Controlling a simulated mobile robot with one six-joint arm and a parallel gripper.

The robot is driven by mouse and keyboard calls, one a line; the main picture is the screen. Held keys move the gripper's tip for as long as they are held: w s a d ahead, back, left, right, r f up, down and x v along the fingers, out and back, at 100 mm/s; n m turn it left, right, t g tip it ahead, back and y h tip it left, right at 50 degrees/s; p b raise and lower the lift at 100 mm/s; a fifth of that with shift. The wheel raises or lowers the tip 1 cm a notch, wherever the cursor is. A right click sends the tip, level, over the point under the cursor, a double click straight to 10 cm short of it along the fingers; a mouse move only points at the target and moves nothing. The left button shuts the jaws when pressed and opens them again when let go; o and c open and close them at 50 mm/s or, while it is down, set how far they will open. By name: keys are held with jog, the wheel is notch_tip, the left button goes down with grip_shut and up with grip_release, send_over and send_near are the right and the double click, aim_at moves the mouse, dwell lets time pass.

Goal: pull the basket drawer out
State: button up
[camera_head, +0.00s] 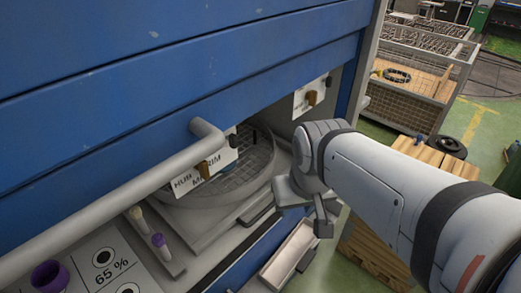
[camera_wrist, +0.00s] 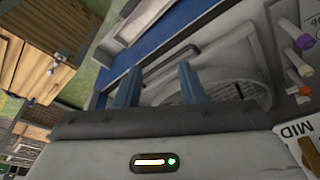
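The basket drawer is a grey tray (camera_head: 205,222) with a round wire-mesh basket (camera_head: 247,170) on it, inside the recess of the blue cabinet. A short dark handle (camera_head: 258,214) is on the tray's front edge. My gripper (camera_head: 306,212) is to the right of the handle in the head view, in front of the cabinet. In the wrist view, my gripper's two fingers (camera_wrist: 160,68) are apart with nothing held. The drawer's handle bar (camera_wrist: 181,51) shows just beyond the fingertips, and the mesh basket (camera_wrist: 225,70) is to the right. I cannot tell the exact gap to the handle.
A long grey rail (camera_head: 120,190) crosses the cabinet front. A pale open drawer (camera_head: 290,250) juts out below my gripper. Wooden crates (camera_head: 430,155) and a wire cage (camera_head: 410,85) stand at the right.

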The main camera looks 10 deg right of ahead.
jog(key=m+g+y+p, duration=0.1)
jog(key=m+p, duration=0.3)
jog(key=m, duration=0.7)
send_over(268, 208)
jog(key=s, duration=0.1)
notch_tip(268, 208, down, 18)
jog(key=f, duration=0.2)
jog(key=f+b, duration=0.1)
jog(key=f, duration=0.4)
jog(key=shift+w+b, duration=0.3)
jog(key=shift+w, duration=0.05)
jog(key=shift+r, duration=0.1)
jog(key=shift+c, duration=0.4)
grip_shut()
